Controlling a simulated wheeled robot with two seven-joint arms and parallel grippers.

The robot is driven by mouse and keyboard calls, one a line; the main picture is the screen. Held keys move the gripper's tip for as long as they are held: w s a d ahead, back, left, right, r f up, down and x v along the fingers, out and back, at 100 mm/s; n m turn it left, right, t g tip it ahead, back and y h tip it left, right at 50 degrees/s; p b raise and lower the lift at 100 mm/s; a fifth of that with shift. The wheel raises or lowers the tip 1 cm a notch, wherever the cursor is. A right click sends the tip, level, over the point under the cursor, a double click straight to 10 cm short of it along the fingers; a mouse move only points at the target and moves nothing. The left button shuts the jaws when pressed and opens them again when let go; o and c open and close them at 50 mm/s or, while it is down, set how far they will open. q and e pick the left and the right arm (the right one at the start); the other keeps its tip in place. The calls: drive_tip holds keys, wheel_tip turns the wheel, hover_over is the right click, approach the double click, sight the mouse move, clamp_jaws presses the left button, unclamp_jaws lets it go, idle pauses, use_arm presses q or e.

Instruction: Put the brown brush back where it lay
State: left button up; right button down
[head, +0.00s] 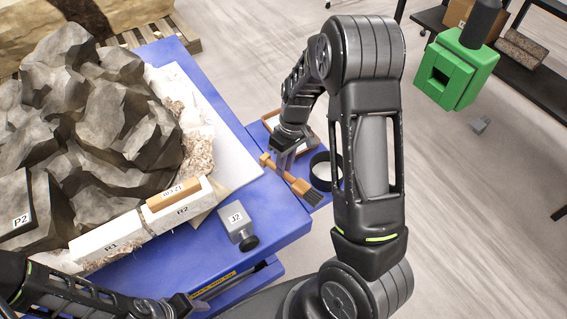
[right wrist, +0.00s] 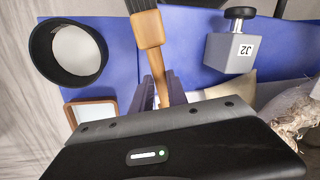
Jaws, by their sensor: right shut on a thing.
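The brown brush (head: 299,185) has a tan wooden handle, a wide tan head and dark bristles. In the head view it lies slantwise over a small blue side surface (head: 258,134), bristles toward the lower right. My right gripper (head: 283,162) points down and is shut on its handle. In the right wrist view the brush (right wrist: 149,32) runs up from between the fingers (right wrist: 160,92), bristles at the top edge. I cannot tell whether it touches the surface. My left gripper (head: 180,305) is at the lower left edge of the head view; its jaws are unclear.
A black round cup (head: 325,171), pale inside, stands beside the brush. A wood-rimmed tray (right wrist: 91,112) is near the gripper. A grey block marked J2 (head: 237,223) sits on the blue table. The big rock (head: 90,110) and white blocks R1 and R2 fill the left.

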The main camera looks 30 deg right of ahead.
wheel_tip(320, 180, down, 10)
drive_tip(key=b, duration=0.7)
drive_tip(key=shift+r, duration=0.2)
drive_tip(key=c, duration=1.2)
unclamp_jaws()
drive_tip(key=shift+c, duration=0.2)
drive_tip(key=shift+r, duration=0.1)
wheel_tip(320, 180, up, 8)
drive_tip(key=d, duration=0.1)
drive_tip(key=shift+w+d+f+b, duration=0.15)
drive_tip(key=shift+d+f+b, duration=0.1)
drive_tip(key=shift+b, duration=0.2)
